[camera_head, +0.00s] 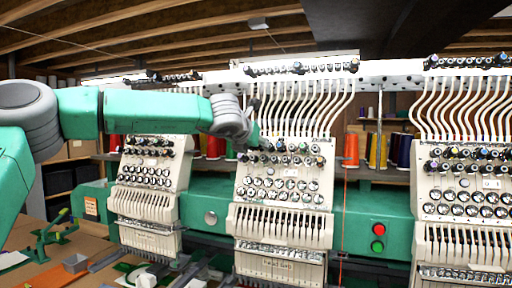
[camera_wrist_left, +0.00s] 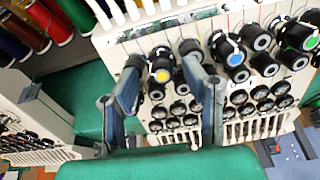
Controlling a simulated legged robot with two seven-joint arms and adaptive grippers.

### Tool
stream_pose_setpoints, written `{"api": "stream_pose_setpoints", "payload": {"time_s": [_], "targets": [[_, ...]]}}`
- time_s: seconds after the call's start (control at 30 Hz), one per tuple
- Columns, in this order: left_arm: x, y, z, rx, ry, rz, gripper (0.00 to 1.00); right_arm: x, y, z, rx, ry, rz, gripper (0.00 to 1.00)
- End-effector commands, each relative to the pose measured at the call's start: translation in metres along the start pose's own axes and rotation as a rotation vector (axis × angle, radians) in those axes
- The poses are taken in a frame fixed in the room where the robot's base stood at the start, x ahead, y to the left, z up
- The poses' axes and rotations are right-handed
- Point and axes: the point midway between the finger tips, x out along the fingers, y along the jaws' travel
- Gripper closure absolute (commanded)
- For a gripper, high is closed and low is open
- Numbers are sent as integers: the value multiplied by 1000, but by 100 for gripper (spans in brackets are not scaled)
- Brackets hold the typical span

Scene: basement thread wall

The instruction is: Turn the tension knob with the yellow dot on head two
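Head two (camera_head: 285,215) is the middle cream embroidery head, with rows of dark tension knobs on its upper face. The yellow-dot knob (camera_wrist_left: 162,74) is in the upper row at the left in the left wrist view. Its dot is too small to tell in the head view. My left gripper (camera_head: 250,130) is at the upper left of head two. In the left wrist view, the open fingers of my left gripper (camera_wrist_left: 163,60) stand on either side of the yellow-dot knob, with a visible gap. I cannot tell how far their tips reach along it. My right gripper is not in view.
Blue-dot (camera_wrist_left: 228,52) and green-dot (camera_wrist_left: 300,37) knobs sit right of the fingers, with black knobs close around. Other heads stand left (camera_head: 148,190) and right (camera_head: 465,195). White thread tubes (camera_head: 310,105) rise above. Red and green buttons (camera_head: 378,237) are on the green beam.

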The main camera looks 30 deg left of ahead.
Motion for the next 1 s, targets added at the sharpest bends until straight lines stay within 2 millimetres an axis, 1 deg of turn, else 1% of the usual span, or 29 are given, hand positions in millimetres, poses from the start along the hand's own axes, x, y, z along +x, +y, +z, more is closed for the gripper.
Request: {"api": "stream_pose_setpoints", "payload": {"time_s": [0.07,0.17,0.4,0.5,0.6,0.77,1.0], "targets": [[-6,-1,1,0,-2,-2,61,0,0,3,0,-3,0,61],[-20,0,1,0,-2,-2,61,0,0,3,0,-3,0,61],[-71,1,1,0,-3,-2,61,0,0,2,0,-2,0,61],[-89,1,0,-1,-2,-2,61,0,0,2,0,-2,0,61],[-103,1,0,-1,0,-2,61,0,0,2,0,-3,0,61],[-114,2,-1,0,1,-1,61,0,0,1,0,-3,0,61],[-115,2,-1,-1,2,0,61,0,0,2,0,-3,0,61]]}}
